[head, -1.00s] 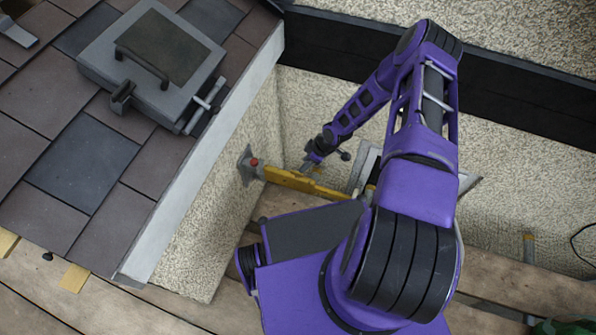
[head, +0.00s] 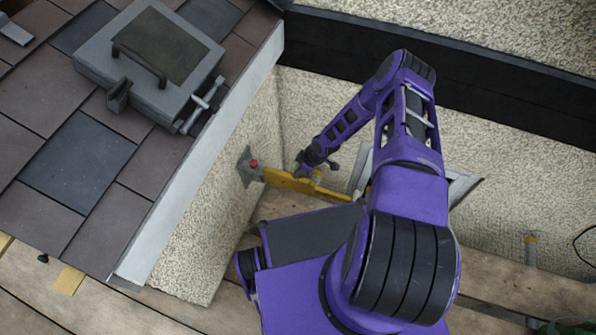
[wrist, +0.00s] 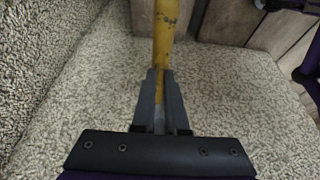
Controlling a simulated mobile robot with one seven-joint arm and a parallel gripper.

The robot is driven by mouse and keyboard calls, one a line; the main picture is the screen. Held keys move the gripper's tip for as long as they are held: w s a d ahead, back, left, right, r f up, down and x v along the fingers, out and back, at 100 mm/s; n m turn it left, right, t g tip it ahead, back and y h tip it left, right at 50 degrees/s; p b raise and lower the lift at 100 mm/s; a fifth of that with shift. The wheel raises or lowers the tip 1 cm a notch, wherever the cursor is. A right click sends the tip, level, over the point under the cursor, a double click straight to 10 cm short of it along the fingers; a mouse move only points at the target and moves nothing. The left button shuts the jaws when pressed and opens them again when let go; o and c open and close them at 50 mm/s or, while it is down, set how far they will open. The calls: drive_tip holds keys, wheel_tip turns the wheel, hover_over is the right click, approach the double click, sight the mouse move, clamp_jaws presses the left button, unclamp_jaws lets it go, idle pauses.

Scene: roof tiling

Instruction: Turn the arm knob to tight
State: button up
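A yellow arm (head: 288,181) reaches out from a grey wall bracket (head: 245,168) with a small red knob (head: 254,163) at its joint. I cannot tell whether this red part is the arm knob. My gripper (head: 301,174) is at the yellow arm, to the right of the red knob. In the wrist view the yellow arm (wrist: 164,35) runs down to the fingertips of my gripper (wrist: 159,73). The fingers are close together with a narrow gap. The frames do not show whether they clamp anything. No knob shows in the wrist view.
A tiled roof (head: 80,165) with a grey lidded box (head: 150,65) stands at the left. The pebbled wall (head: 225,190) drops below its edge. A grey frame (head: 462,188) is behind my arm. Wooden planks (head: 110,305) lie below.

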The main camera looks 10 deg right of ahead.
drive_tip(key=shift+m, duration=0.4)
clamp_jaws()
drive_tip(key=shift+m+p, duration=0.3)
drive_tip(key=shift+p, duration=0.05)
drive_tip(key=shift+s+a+m+t+h, duration=0.15)
drive_tip(key=shift+m+t+h, duration=0.4)
drive_tip(key=shift+m, duration=0.65)
drive_tip(key=m, duration=0.2)
drive_tip(key=m+h, duration=0.1)
drive_tip(key=m, duration=0.1)
drive_tip(key=shift+m+t+h, duration=0.25)
drive_tip(key=shift+m+t, duration=0.05)
drive_tip(key=shift+t, duration=0.05)
drive_tip(key=m+h, duration=0.1)
drive_tip(key=m, duration=0.3)
drive_tip(key=shift+a+m+h+b, duration=0.15)
drive_tip(key=shift+m+h+b, duration=0.15)
drive_tip(key=shift+h+b, duration=0.1)
drive_tip(key=m+h, duration=0.1)
drive_tip(key=m, duration=0.3)
drive_tip(key=shift+a+m+h, duration=0.1)
drive_tip(key=shift+m+h, duration=0.3)
